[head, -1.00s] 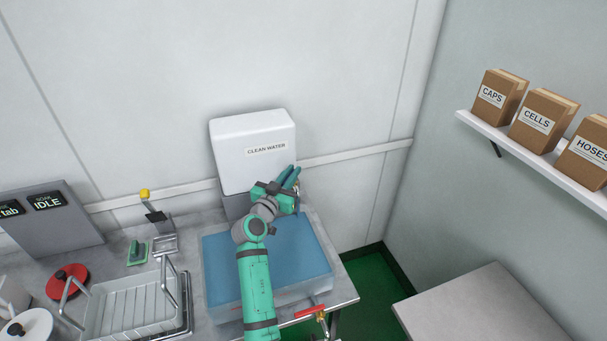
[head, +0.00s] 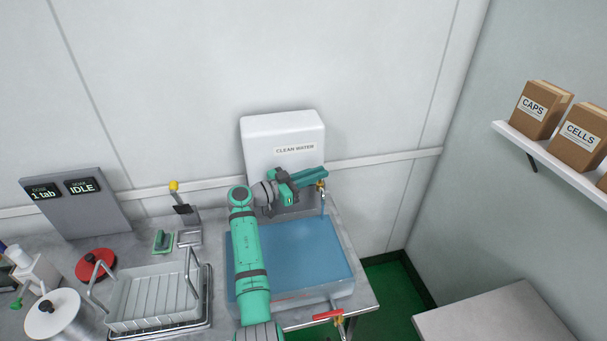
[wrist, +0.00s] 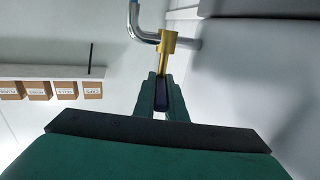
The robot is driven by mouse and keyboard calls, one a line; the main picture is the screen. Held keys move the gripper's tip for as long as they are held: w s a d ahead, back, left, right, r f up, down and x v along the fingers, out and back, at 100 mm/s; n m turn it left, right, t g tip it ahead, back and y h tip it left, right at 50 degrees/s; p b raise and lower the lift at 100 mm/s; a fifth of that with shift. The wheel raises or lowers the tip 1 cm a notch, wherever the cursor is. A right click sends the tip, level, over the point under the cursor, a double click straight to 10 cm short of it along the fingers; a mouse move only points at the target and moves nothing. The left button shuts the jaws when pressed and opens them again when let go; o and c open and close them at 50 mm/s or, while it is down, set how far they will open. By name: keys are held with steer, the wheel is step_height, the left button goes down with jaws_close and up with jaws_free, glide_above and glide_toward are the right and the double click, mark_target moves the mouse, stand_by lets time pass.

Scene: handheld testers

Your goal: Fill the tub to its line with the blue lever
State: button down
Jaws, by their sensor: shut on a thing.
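My gripper (head: 316,175) reaches right across the front of the white clean-water tank (head: 283,135). In the wrist view, the gripper (wrist: 161,98) is shut on the blue lever (wrist: 160,96), mostly hidden between the fingers. The lever joins a brass valve (wrist: 167,48) on a chrome spout (wrist: 136,20). The brass valve also shows in the head view (head: 321,186), at the fingertips above the tub. The clear tub (head: 345,290) below holds blue water (head: 295,258).
A red lever (head: 328,315) sits at the tub's front. Left are a wire rack (head: 155,295), a red lid (head: 95,262), a green brush-like item (head: 162,242) and a grey panel (head: 70,205) reading "1 tab" and "IDLE". Boxes stand on a wall shelf (head: 540,150) at right.

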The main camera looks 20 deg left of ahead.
steer(key=shift+f, duration=0.1)
stand_by(0.4)
steer(key=c, duration=1.8)
jaws_free()
steer(key=v, duration=1.1)
steer(key=shift+w, duration=0.1)
steer(key=shift+c, duration=0.6)
